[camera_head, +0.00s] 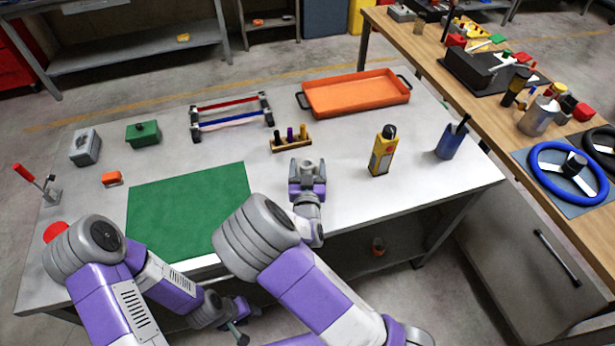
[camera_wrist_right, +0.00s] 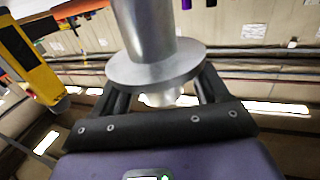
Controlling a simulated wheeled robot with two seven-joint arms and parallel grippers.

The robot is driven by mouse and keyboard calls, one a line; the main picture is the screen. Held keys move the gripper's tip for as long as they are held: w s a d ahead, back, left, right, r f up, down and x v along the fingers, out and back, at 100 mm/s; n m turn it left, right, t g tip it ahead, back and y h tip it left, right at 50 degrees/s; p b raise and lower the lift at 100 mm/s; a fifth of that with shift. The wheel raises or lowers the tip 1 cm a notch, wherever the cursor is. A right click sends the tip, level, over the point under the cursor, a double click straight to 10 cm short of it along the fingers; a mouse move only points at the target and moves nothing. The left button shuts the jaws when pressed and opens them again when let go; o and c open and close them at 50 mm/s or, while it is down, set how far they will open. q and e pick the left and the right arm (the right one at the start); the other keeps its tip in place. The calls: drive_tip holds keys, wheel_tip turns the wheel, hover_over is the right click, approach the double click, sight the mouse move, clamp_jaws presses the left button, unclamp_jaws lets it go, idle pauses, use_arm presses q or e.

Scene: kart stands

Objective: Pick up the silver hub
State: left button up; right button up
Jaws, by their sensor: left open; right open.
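The silver hub (camera_head: 307,170) shows in the head view at the tip of my right gripper (camera_head: 306,182), above the grey table. In the right wrist view the hub (camera_wrist_right: 152,65) is a metal cylinder with a wide round flange. The open fingers of my right gripper (camera_wrist_right: 160,95) lie on either side of the hub, below or at the flange; I cannot tell whether they touch it. My left gripper (camera_head: 238,322) is open and low, by the table's front edge, away from the hub.
A green mat (camera_head: 180,210) lies to the left.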

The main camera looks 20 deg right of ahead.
drive_tip(key=c, duration=1.3)
drive_tip(key=shift+r, duration=0.1)
